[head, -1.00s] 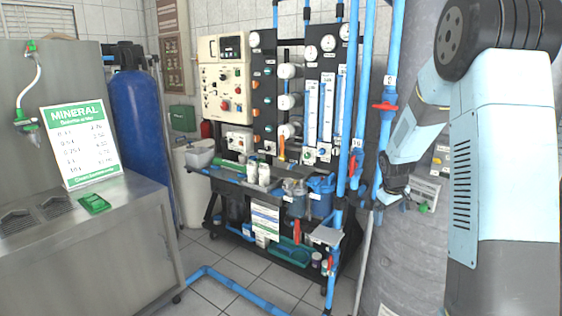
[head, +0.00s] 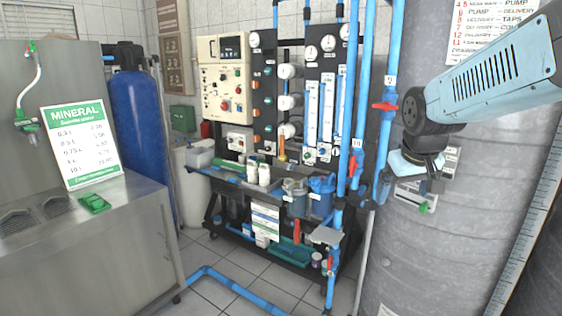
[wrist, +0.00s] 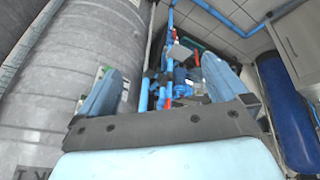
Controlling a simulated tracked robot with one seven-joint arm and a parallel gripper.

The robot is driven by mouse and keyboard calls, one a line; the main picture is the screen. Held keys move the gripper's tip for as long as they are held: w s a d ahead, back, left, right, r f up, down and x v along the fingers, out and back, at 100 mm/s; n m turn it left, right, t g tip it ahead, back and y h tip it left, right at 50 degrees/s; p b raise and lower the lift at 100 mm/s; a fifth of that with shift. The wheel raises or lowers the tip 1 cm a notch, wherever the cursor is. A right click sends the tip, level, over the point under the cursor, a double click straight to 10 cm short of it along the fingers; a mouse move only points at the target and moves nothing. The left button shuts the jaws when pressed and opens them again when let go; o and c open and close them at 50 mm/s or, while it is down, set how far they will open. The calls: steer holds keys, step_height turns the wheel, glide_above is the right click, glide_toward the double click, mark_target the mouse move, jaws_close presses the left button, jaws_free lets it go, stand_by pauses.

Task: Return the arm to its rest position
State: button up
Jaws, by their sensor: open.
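In the wrist view my gripper (wrist: 162,66) is open, its two blue fingers wide apart with nothing held between them. Blue pipes and part of the rack show beyond the gap, apart from the fingers. In the head view my arm (head: 490,80) reaches in from the right edge, in front of the large grey tank. Its dark joint and pale wrist end hang just right of the blue vertical pipes. The fingers cannot be made out clearly in the head view.
The grey tank (head: 450,240) fills the right side, close to my arm. Blue pipes with a red valve (head: 385,106) stand left of it. The osmosis rack (head: 264,100) is in the middle. A steel counter (head: 70,250) stands at left, with a blue cylinder (head: 140,125) behind. Tiled floor lies between.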

steer(key=s+a+r+m+t+y, duration=0.1)
steer(key=s+a, duration=0.2)
steer(key=s, duration=1)
steer(key=shift+s+a+r, duration=0.15)
steer(key=shift+r, duration=0.15)
steer(key=shift+c, duration=0.2)
